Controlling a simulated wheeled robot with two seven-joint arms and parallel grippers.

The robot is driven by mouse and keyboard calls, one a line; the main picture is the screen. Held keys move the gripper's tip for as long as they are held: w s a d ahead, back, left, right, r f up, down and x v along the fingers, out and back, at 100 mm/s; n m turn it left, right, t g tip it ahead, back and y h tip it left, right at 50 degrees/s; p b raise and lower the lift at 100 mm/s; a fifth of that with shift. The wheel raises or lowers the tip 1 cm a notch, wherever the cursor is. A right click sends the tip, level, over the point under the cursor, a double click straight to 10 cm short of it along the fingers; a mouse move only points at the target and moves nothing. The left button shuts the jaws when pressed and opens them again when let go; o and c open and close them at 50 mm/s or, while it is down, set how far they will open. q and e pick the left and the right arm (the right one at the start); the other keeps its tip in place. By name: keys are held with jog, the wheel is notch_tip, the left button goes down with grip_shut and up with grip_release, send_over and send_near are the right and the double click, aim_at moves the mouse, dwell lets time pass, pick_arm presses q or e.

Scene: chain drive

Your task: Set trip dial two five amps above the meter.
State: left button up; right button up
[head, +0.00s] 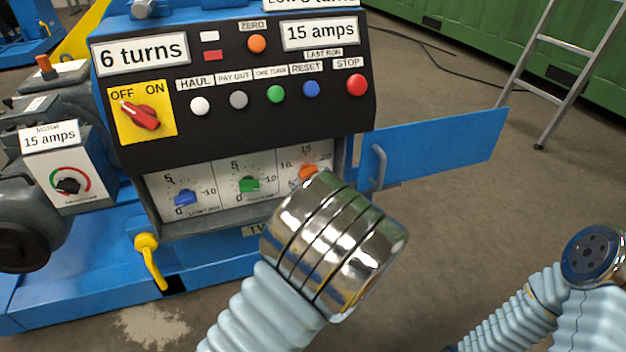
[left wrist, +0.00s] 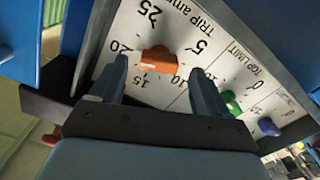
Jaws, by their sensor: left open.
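The orange trip dial knob (head: 308,172) is at the right of the white dial panel, under the control box. In the left wrist view the knob (left wrist: 166,66) sits on a scale marked 5 to 25 amps; I cannot read its pointer surely. My left gripper (left wrist: 159,68) is open, a finger on each side of the knob, with gaps visible. In the head view my chrome wrist hides its fingers and part of the dial. The motor meter (head: 66,165), at the left, has a label reading 15 amps (head: 49,136). My right gripper is out of view.
A blue dial (head: 185,197) and a green dial (head: 249,184) are left of the trip dial. A blue door (head: 440,150) stands open at the right. Buttons and a red OFF/ON switch (head: 140,115) are above. The last run display (head: 320,32) reads 15 amps.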

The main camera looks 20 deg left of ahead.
pick_arm(q)
jog(key=p+v, duration=0.1)
jog(key=v, duration=1.1)
jog(key=a+f+m+g+h, duration=0.3)
jog(key=f+h, duration=0.1)
jog(key=f, duration=0.8)
jog(key=a+f+m+g+h, duration=0.2)
jog(key=f+m+g+h, duration=0.15)
jog(key=f, duration=0.75)
jog(key=s+d+f+m+g+h, duration=0.1)
jog(key=s+f+g+h, duration=0.3)
jog(key=s, duration=0.4)
jog(key=s+d+f+m+g+h, duration=0.1)
jog(key=s+f+m+g+h, duration=0.15)
jog(key=s+f, duration=0.35)
notch_tip(320, 180, up, 13)
jog(key=s+g+p, duration=0.1)
jog(key=s+p, duration=0.1)
jog(key=p, duration=1)
jog(key=shift+s+d+f+p, duration=0.15)
jog(key=shift+s+f+p, duration=0.05)
jog(key=shift+f+p, duration=0.1)
